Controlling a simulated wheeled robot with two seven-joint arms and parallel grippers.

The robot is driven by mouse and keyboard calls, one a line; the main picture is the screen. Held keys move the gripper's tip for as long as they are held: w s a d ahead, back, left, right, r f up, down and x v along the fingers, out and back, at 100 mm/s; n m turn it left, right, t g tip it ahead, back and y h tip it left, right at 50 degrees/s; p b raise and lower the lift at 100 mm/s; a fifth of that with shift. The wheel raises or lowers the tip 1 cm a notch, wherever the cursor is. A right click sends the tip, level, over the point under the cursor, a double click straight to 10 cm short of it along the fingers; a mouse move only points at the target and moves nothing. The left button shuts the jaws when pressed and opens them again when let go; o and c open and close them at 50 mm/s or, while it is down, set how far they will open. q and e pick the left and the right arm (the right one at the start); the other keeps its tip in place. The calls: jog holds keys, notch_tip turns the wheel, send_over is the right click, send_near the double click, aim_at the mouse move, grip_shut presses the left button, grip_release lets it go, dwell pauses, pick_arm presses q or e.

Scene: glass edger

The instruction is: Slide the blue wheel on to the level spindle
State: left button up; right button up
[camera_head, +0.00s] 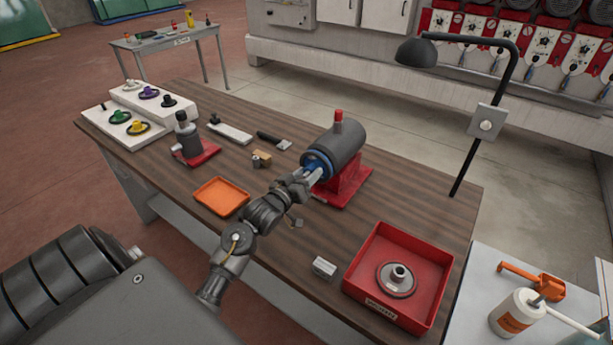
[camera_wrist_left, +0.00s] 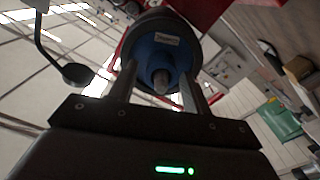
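The blue wheel (camera_head: 316,164) sits against the front face of the grey spindle housing (camera_head: 338,146), which stands on a red base. In the left wrist view the blue wheel (camera_wrist_left: 158,52) faces the camera, and a grey spindle tip (camera_wrist_left: 161,82) shows in the middle of its hub. My left gripper (camera_head: 312,175) is at the wheel's front. Its two fingers (camera_wrist_left: 158,82) lie on either side of the hub and appear closed on it. How far the wheel is along the spindle is hard to tell. My right gripper is out of view.
A red tray (camera_head: 436,275) holding a grey wheel is at the right front. An orange tray (camera_head: 221,196), an upright grey spindle unit (camera_head: 188,138) and a white rack (camera_head: 125,123) of coloured wheels are to the left. A black lamp (camera_head: 416,52) stands at the back right.

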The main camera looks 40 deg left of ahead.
pick_arm(q)
jog(key=shift+o, duration=0.8)
jog(key=shift+f, duration=0.1)
jog(key=shift+s+f, duration=0.1)
jog(key=shift+s, duration=0.15)
jog(key=s+b, duration=0.3)
jog(key=s, duration=0.7)
jog(key=shift+s+d+r, duration=0.15)
jog(key=shift+s+r, duration=0.05)
